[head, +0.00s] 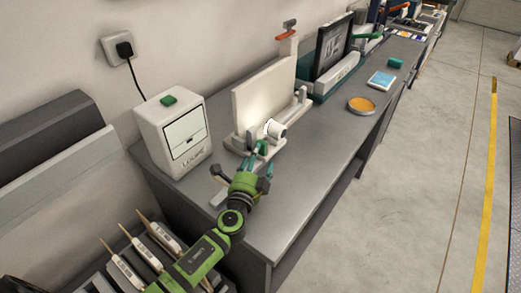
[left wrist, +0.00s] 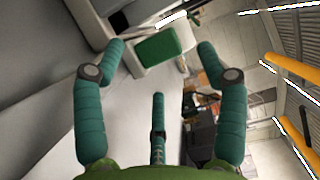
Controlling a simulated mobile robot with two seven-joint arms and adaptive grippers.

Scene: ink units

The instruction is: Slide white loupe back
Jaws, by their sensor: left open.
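The white loupe (head: 274,129) is a short white cylinder on a pale stand with an upright cream panel (head: 262,97), on the grey bench. A green block (head: 262,147) sits at its near side. My left gripper (head: 247,166) is open just in front of this block, with its arm coming from the lower left. In the left wrist view the green block (left wrist: 165,48) lies ahead, between the spread fingertips of my left gripper (left wrist: 161,55). Whether a finger touches it I cannot tell. My right gripper is not in view.
A white box with a green button (head: 168,100) stands left on the bench (head: 304,179). A second stand with a dark panel (head: 333,46) is behind. An orange dish (head: 361,105) and a blue tile (head: 381,80) lie to the right. The bench front is clear.

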